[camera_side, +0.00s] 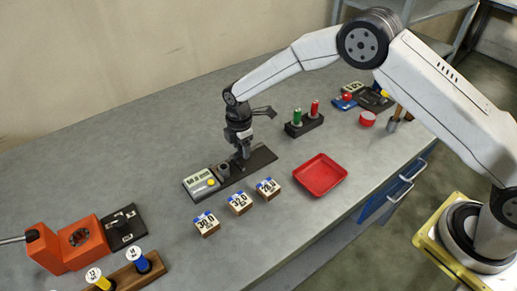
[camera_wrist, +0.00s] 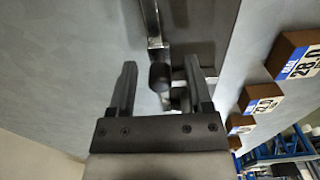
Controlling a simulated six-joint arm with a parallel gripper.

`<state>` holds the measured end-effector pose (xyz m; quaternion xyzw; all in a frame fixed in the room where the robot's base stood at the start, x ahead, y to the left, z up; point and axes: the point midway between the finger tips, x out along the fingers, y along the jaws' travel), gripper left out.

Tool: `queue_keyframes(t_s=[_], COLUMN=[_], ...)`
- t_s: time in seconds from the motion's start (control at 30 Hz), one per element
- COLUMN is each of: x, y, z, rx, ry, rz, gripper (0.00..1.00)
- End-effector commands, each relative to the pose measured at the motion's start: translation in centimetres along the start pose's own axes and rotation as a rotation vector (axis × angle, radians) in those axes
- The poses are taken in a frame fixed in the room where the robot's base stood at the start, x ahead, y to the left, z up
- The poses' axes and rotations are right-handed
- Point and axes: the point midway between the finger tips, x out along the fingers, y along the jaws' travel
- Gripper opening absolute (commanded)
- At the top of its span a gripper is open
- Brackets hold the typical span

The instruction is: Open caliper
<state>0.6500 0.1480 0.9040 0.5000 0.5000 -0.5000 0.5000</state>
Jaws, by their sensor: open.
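The caliper has a light body with a small display and a yellow button (camera_side: 201,183), at the left end of a dark base plate (camera_side: 262,158) in the side view. My gripper (camera_side: 241,163) points down over the middle of this plate. In the wrist view my gripper (camera_wrist: 160,66) is open, with a finger on each side of a dark rounded part (camera_wrist: 158,77). A shiny metal bar (camera_wrist: 152,22) runs away from that part. Contact between the fingers and the part cannot be told. My gripper hides some of the caliper in the side view.
Several numbered wooden blocks (camera_side: 239,203) stand in front of the plate. A red tray (camera_side: 320,175) is to the right, and a black holder with green and red cylinders (camera_side: 304,124) is behind it. An orange device (camera_side: 68,247) stands at the left front.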

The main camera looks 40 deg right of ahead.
Motion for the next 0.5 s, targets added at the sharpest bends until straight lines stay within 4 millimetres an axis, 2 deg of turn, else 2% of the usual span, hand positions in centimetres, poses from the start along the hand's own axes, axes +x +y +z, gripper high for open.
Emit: queue_keyframes(t_s=[0.27, 0.5], x=[-0.5, -1.8], y=[0.0, 0.0], z=[0.0, 0.0], rx=[0.000, 0.000], ry=[0.000, 0.000], rz=[0.000, 0.001], gripper=[0.65, 0.65])
